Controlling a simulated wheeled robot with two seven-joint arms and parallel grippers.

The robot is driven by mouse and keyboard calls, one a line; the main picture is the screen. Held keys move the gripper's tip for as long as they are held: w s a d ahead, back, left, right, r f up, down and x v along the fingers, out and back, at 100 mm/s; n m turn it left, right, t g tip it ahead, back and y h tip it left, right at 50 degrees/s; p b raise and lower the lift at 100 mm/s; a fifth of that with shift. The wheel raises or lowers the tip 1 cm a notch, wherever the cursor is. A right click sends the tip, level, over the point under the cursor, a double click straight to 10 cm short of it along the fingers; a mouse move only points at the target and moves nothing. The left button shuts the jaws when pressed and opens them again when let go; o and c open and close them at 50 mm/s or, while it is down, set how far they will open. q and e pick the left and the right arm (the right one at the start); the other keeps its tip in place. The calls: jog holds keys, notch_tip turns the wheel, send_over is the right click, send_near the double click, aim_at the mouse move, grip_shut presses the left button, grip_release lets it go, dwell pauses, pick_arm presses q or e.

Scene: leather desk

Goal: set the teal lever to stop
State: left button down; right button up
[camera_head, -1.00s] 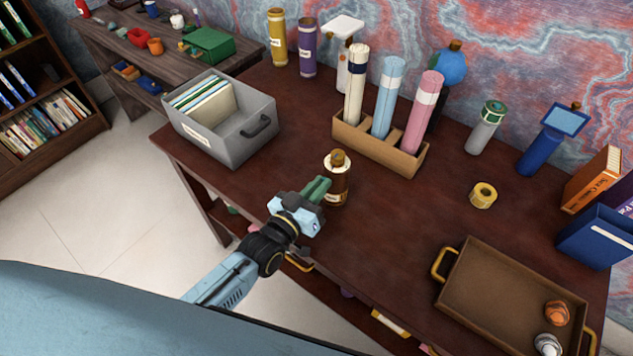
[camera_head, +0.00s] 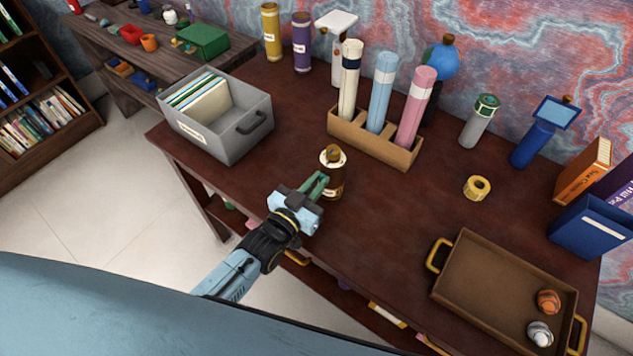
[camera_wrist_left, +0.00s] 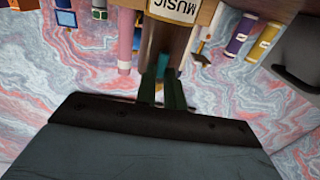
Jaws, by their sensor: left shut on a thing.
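A dark brown cylinder (camera_head: 332,162) with a knob on top and a pale label stands upright near the desk's front edge in the head view. In the left wrist view its label (camera_wrist_left: 175,9) reads MUSIC. A small teal piece, the lever (camera_wrist_left: 164,66), shows at the cylinder's side in the left wrist view. My left gripper (camera_head: 318,187) reaches the cylinder's left side with its green fingers. In the left wrist view its fingers (camera_wrist_left: 162,85) are shut on the teal lever. The lever is hidden in the head view, and I cannot read its setting. My right gripper is not in view.
A grey file box (camera_head: 236,144) stands to the left. A wooden holder (camera_head: 374,144) with three tall tubes stands behind the cylinder. A brown tray (camera_head: 474,292) lies at front right. A yellow tape roll (camera_head: 477,188) lies on the right. The desk just right of the cylinder is clear.

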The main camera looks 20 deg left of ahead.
pick_arm(q)
jog(key=c, duration=1.5)
grip_release()
jog(key=v, duration=1.3)
jog(key=shift+s+a+r, duration=0.1)
jog(key=shift+s, duration=0.05)
